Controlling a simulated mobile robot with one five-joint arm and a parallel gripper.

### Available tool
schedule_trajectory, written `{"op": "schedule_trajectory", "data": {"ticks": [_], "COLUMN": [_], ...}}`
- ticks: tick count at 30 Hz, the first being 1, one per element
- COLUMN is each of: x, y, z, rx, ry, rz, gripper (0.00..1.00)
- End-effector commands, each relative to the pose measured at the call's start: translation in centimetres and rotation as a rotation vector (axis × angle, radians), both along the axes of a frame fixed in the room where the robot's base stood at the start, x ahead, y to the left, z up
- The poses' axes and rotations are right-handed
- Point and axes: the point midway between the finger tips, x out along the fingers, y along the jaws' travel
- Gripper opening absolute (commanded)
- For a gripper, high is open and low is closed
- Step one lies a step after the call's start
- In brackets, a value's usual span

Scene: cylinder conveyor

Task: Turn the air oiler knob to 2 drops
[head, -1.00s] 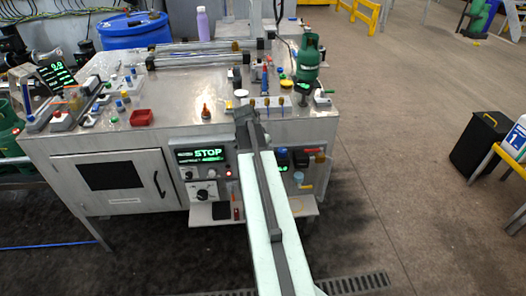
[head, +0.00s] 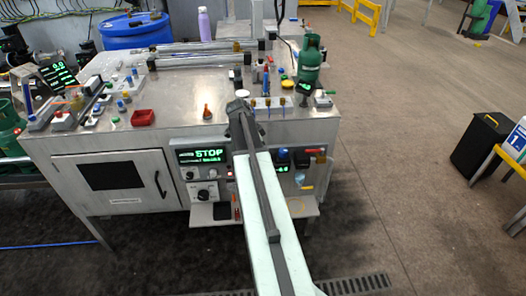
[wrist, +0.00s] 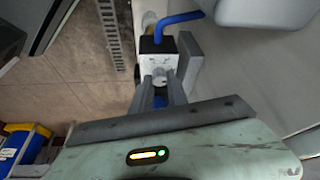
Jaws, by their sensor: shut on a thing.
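In the wrist view, the two fingers of my gripper (wrist: 159,94) reach up to a pale block (wrist: 159,67) with a black top and a blue hose (wrist: 180,20). The fingers are shut on a small part at the block's near side, taken as the oiler knob. The fingers mostly hide it, and I cannot read its drop setting. A bit of blue shows between the fingers. In the head view my arm crosses the front of the bench, and my fingertips and this block cannot be made out there.
The metal bench (head: 175,115) carries several small fittings, a red tray (head: 143,118) and a green cylinder (head: 309,62). A STOP display (head: 202,155) sits on its front, left of my arm. A black bin (head: 482,148) stands at the right, with open floor before it.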

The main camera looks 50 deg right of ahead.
Motion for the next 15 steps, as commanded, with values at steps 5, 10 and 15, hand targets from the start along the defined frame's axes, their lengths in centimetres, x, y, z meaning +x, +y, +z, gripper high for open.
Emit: {"op": "schedule_trajectory", "data": {"ticks": [5,10,15], "x": [-0.24,-0.26,-0.19], "y": [-0.04,-0.03,-0.01], "z": [-0.03,-0.03,-0.03], "rx": [0.001,0.001,0.001], "ry": [0.004,0.005,0.004], "rz": [-0.006,-0.005,-0.004], "gripper": [0.0,0.0,0.41]}}
